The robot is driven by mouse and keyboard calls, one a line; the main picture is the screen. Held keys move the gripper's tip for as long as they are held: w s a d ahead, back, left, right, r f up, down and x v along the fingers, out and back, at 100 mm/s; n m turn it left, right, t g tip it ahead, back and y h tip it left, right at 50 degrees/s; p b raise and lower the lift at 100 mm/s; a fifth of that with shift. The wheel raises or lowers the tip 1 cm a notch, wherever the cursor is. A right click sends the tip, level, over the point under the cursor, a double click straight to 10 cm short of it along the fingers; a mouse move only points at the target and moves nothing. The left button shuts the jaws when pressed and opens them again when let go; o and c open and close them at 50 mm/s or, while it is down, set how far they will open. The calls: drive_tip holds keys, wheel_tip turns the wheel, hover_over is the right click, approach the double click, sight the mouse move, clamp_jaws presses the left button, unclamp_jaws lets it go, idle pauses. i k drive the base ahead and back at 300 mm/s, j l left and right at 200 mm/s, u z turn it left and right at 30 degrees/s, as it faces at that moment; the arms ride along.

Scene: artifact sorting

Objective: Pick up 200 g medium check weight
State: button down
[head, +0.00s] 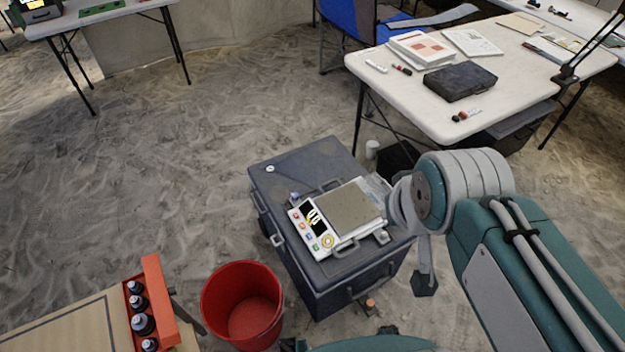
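A bench scale (318,240) with a square tan pan (348,207) sits on top of a dark grey case (290,165). Small metallic pieces that look like check weights stand around it: one at the case's far left (270,169), one by the scale's left corner (294,196), one at its right front corner (382,236). I cannot read which is the 200 g medium one. My arm comes in from the right.
A red bucket (214,308) stands left of the case. A cardboard-coloured table with a red bottle rack (157,285) is at the lower left. A white table (415,105) with papers and a black case (460,81) stands behind. Open sand lies left.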

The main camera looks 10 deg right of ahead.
sight(138, 302)
drive_tip(key=k, duration=0.15)
drive_tip(key=k+u, duration=0.35)
drive_tip(key=k+j+u, duration=0.1)
drive_tip(key=u, duration=0.25)
drive_tip(key=l+u, duration=0.1)
drive_tip(key=u, duration=0.4)
drive_tip(key=k+l+u, duration=0.1)
drive_tip(key=u, duration=0.4)
drive_tip(key=l+u, duration=0.1)
drive_tip(key=u, duration=0.35)
drive_tip(key=k+l, duration=0.5)
drive_tip(key=l, duration=0.15)
drive_tip(key=k+l+u, duration=0.1)
drive_tip(key=k+l, duration=0.4)
drive_tip(key=l, duration=0.15)
drive_tip(key=i+j+z, duration=0.15)
drive_tip(key=i+j, duration=1.15)
drive_tip(key=i, duration=0.15)
